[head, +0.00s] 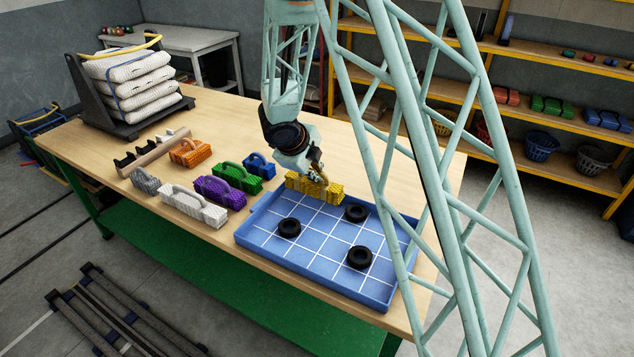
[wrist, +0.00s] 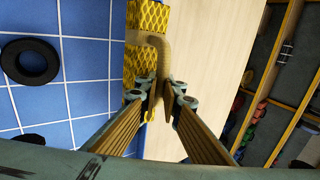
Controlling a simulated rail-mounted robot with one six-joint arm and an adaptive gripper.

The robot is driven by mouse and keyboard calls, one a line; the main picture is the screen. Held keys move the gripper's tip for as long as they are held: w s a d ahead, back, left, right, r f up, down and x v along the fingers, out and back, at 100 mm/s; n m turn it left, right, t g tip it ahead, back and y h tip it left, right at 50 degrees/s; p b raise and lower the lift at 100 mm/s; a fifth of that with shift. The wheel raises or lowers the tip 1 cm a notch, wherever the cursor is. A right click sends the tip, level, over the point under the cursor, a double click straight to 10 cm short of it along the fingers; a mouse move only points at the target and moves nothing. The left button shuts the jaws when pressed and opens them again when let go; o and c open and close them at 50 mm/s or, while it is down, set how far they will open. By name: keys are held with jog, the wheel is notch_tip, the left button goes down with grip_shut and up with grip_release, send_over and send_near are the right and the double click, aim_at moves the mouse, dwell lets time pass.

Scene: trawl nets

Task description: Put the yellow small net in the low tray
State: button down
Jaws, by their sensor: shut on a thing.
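The yellow small net (head: 314,188) is a mesh-patterned block with a handle on top. My gripper (head: 315,171) is shut on its handle. The net is at the far edge of the low tray (head: 320,252), which is blue with white grid lines. In the wrist view, the net (wrist: 148,18) lies along the tray's edge, between blue tray floor (wrist: 86,60) and bare tabletop. The fingers (wrist: 164,92) close around its handle. I cannot tell whether the underside of the net touches anything.
Black rings (head: 289,228) lie in the tray with free squares between them. Blue (head: 259,165), green (head: 237,177), purple (head: 219,192), white (head: 193,206), orange (head: 190,152) and grey (head: 145,181) nets stand left of it. A rack of white net bundles (head: 130,75) is at the back left.

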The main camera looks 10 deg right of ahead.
aim_at(317, 182)
jog(key=shift+f+b, duration=0.95)
jog(key=shift+f, duration=0.8)
jog(key=shift+f, duration=0.15)
jog(key=c, duration=2.8)
grip_release()
jog(key=shift+p+v, duration=1.95)
jog(key=shift+v, duration=4.2)
jog(key=shift+d, duration=0.1)
